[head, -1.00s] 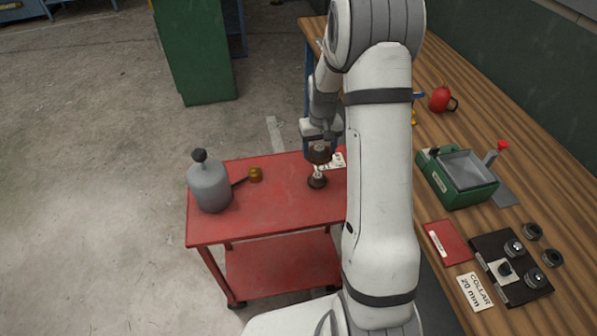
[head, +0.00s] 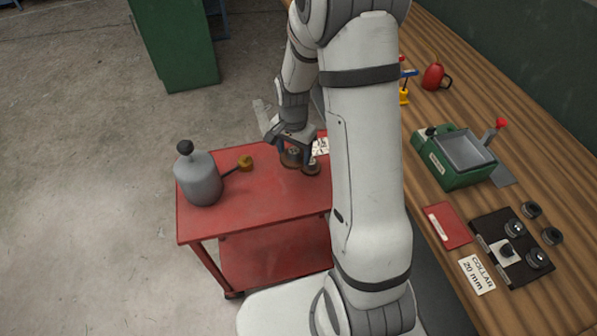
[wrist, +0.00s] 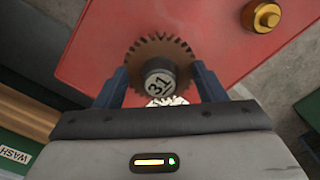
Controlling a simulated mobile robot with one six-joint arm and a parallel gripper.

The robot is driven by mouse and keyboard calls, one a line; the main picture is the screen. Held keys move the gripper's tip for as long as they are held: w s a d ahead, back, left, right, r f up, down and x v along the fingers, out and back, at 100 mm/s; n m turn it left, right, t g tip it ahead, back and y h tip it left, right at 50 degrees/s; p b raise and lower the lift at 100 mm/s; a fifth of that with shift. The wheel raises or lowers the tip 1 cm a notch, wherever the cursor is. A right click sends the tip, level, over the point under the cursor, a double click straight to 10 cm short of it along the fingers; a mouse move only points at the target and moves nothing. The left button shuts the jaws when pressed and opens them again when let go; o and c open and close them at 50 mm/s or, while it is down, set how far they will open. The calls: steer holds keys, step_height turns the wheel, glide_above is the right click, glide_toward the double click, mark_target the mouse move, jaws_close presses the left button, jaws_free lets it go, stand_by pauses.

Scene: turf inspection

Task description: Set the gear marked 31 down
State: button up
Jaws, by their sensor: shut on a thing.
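The gear marked 31 is a brown toothed wheel with a dark hub; in the wrist view the gear (wrist: 140,52) shows its number facing the camera. My gripper (wrist: 160,84) is shut on it, with one blue-grey finger on each side. In the head view my gripper (head: 292,148) is low over the red cart (head: 240,215), and the held gear (head: 292,158) is at or just above its top; I cannot tell if it touches.
The cart's front middle is clear. The wooden bench (head: 470,110) at right holds a green tray box (head: 452,172).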

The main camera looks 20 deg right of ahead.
mark_target(294, 180)
step_height(294, 180, down, 10)
steer(key=shift+r+p, duration=0.1)
steer(key=shift+p, duration=0.7)
steer(key=shift+f, duration=0.2)
steer(key=o, duration=1)
steer(key=shift+r, duration=0.1)
